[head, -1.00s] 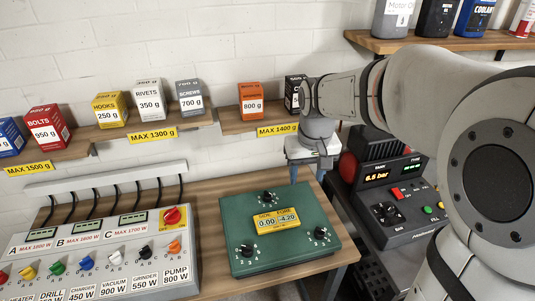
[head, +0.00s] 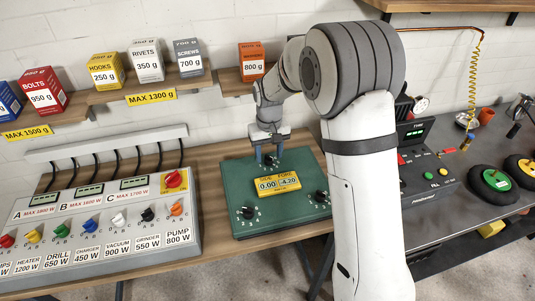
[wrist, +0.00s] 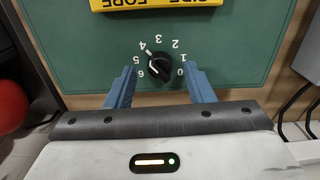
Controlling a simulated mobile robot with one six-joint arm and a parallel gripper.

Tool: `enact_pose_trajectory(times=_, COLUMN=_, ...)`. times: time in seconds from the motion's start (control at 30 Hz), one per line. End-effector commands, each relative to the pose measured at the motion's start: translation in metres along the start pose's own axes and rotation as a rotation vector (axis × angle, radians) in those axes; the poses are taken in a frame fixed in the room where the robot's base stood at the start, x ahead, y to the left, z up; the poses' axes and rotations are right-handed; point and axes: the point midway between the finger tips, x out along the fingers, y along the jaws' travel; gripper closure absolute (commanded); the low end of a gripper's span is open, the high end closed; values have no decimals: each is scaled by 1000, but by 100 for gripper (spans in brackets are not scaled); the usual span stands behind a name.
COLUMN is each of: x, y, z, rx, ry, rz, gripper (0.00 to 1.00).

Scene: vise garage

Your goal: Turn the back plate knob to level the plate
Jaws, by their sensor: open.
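The green plate (head: 250,182) lies on the wooden bench. Its yellow display (head: 278,184) reads 0.00 for side and -4.20 for fore. The black back knob (wrist: 160,69) has a white pointer toward 4 on a 0 to 6 scale. My gripper (wrist: 159,70) is open, with one blue finger on each side of the knob and visible gaps between. In the head view my gripper (head: 268,158) hangs over the plate's back edge and partly covers that knob. The front left knob (head: 248,212) and right knob (head: 321,196) show clear.
A switch panel (head: 100,232) with coloured knobs stands left of the plate. Weighted boxes, such as the orange one (head: 252,62), sit on wall shelves behind. A compressor unit (head: 425,178) stands to the right. A red round thing (wrist: 10,105) shows at the wrist view's left edge.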

Motion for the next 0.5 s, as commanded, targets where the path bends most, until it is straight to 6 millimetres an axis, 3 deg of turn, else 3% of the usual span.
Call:
enact_pose_trajectory(times=0.13, x=11, y=0, z=0, rx=0, ry=-1, rz=0, gripper=52)
enact_pose_trajectory(times=0.4, x=13, y=0, z=0, rx=-1, ry=0, rz=0, gripper=52)
enact_pose_trajectory(times=0.5, x=13, y=0, z=0, rx=-1, ry=0, rz=0, gripper=59)
